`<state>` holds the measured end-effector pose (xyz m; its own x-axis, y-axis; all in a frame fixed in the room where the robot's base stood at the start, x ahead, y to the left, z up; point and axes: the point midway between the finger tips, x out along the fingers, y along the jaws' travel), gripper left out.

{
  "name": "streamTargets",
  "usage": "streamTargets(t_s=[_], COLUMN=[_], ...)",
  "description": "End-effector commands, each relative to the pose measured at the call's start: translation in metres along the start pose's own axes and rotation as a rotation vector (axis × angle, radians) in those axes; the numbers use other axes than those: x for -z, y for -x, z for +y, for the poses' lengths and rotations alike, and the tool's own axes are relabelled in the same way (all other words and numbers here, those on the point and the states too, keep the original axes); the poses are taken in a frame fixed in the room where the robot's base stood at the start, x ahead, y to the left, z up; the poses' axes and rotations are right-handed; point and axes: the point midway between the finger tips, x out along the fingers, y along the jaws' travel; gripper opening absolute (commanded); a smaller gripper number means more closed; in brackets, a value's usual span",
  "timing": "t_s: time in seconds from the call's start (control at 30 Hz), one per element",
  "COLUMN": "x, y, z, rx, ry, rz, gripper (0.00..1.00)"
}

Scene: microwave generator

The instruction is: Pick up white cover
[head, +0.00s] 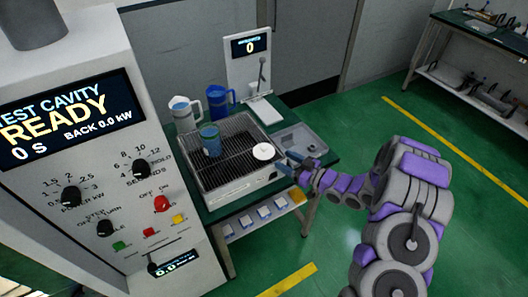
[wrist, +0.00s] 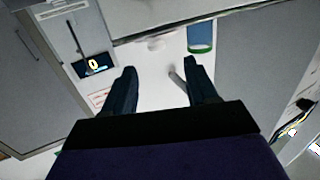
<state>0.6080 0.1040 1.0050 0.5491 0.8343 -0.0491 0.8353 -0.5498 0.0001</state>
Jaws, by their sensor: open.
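The white cover (head: 263,151) is a small round white disc with a dark spot at its middle. It lies on the right front part of a dark wire rack (head: 215,150) set in a pale metal tray. My gripper (head: 284,161) is just to the right of the cover at the tray's right edge, its dark fingers apart and pointing left toward it. In the wrist view the two fingers (wrist: 160,66) stand open with nothing held between them. A faint pale shape above them there is too blurred to name surely.
White (head: 183,115) and blue (head: 218,104) jugs stand behind. A grey tray (head: 299,140) lies right of the rack. A control panel (head: 110,190) fills the left; green floor is free at right.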

Motion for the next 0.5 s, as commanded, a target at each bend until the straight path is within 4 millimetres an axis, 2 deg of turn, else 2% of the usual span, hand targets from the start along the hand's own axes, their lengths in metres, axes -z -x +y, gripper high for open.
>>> streamTargets(t_s=[0.3, 0.5], x=[-0.001, -0.001], y=[-0.044, -0.056], z=[0.001, 0.001], rx=[0.000, -0.001], ry=[0.000, -0.002], rz=[-0.002, -0.001], gripper=[0.58, 0.58])
